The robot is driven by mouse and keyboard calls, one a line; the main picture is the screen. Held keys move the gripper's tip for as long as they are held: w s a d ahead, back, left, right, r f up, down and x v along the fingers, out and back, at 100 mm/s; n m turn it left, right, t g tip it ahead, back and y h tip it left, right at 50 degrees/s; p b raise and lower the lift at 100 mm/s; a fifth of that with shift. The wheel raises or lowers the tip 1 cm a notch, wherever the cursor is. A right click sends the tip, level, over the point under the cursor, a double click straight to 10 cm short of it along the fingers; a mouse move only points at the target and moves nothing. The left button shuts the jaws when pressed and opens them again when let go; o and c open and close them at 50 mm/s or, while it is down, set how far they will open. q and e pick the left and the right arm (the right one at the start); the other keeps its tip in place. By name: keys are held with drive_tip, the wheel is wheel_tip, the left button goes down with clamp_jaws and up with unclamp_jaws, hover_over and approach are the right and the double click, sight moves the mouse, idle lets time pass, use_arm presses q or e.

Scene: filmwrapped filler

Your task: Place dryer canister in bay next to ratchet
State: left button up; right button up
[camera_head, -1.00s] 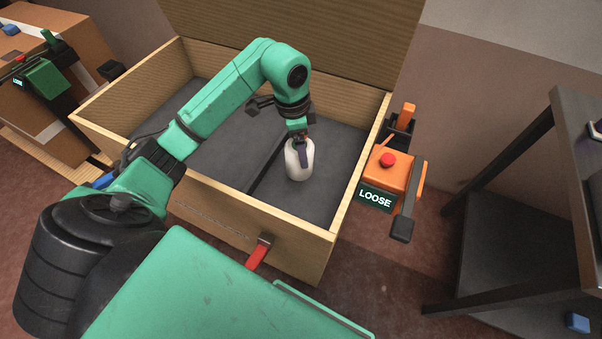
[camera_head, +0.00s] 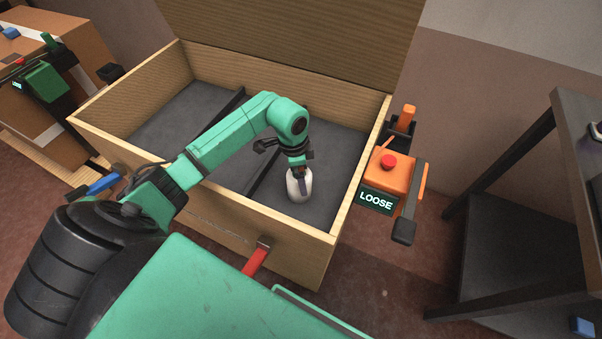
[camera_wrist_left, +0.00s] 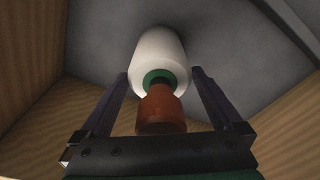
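The dryer canister (camera_head: 293,190), white with a green ring and a brown-orange cap in the left wrist view (camera_wrist_left: 160,52), is low in the right bay (camera_head: 340,160) of the wooden crate. It looks close to the grey floor; its base contact is hard to judge. My left gripper (camera_head: 301,180) comes down from above with its fingers around the canister. In the left wrist view the fingers (camera_wrist_left: 160,78) stand either side, with a narrow gap showing on both sides. The orange ratchet (camera_head: 391,178) with a red button is outside the crate's right wall. My right gripper is not seen.
Dark dividers (camera_head: 262,172) split the crate (camera_head: 215,213), whose lid stands open behind. A green label reads LOOSE (camera_head: 376,201). A red latch (camera_head: 256,260) hangs on the front wall. A dark shelf rack (camera_head: 520,285) stands at right, a cardboard box (camera_head: 75,60) at left.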

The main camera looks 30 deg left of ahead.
use_arm(q)
drive_tip(key=r, duration=0.8)
drive_tip(key=a+r+p, duration=0.1)
drive_tip(key=r, duration=0.3)
drive_tip(key=shift+s+a+r, duration=0.1)
drive_tip(key=shift+s, duration=0.3)
